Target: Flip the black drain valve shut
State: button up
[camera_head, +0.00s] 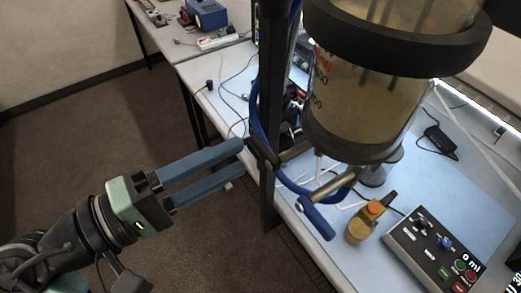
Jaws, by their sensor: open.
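A large clear cylinder (360,105) with cloudy yellowish liquid and a black collar hangs over the table. A black fitting (262,153) sits by the dark post, in line with a short rod from the cylinder's base; I cannot tell whether it is the drain valve or a clamp. A metal pipe below the cylinder ends near a blue handle (318,221), angled down to the right. My gripper (242,158) comes from the left, with two long blue fingers apart and nothing between them. Its fingertips are just left of the post and black fitting; contact is unclear.
The floor at left is clear.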

jog(key=shift+b+v, duration=0.45)
jog(key=shift+v, duration=1.75)
